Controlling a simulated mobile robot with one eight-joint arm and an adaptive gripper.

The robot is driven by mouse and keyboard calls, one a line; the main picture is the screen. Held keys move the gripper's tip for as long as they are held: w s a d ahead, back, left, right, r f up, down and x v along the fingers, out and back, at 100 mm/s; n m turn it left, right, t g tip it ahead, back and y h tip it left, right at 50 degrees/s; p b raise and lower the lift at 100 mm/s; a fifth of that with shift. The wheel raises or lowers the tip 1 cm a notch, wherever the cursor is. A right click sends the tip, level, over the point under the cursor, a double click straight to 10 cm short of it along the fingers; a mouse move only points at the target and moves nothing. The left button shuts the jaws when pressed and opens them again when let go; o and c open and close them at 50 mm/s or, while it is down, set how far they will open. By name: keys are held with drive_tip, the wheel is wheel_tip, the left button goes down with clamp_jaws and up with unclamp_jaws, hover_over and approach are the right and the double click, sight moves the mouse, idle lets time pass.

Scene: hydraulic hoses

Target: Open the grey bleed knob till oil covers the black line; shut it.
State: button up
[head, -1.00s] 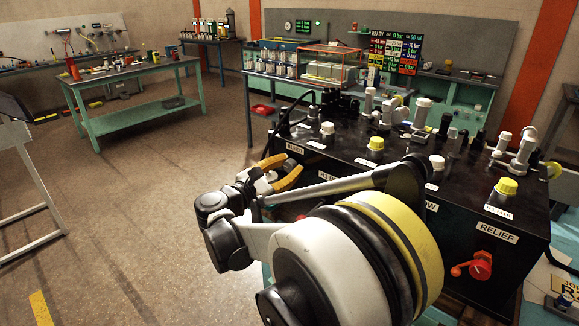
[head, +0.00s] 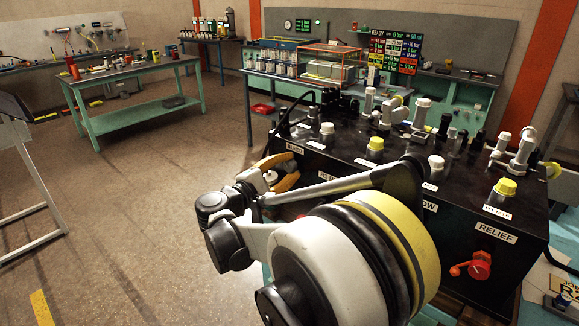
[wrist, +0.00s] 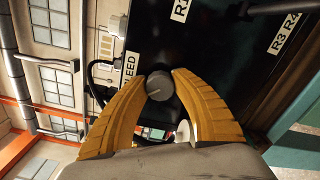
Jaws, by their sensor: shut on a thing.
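The grey bleed knob (wrist: 160,86) is a small round knob with a pale line on its face. It sits on the black block's side, next to a white label ending in "EED" in the wrist view. My gripper (wrist: 160,78) has its two yellow-orange fingers around the knob, one on each side, shut on it. In the head view my gripper (head: 284,171) is at the block's left side below the BLEED label (head: 294,148), and the knob is hidden there. I cannot make out the black line or any oil level.
The black block (head: 345,150) carries several capped fittings on top and a red RELIEF handle (head: 479,266) on its front. A dark hose (head: 287,112) curves at its left end. A green workbench (head: 130,85) stands far left. The floor between is clear.

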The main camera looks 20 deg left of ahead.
drive_tip(key=shift+m, duration=0.9)
drive_tip(key=o, duration=1.2)
drive_tip(key=v, duration=1.2)
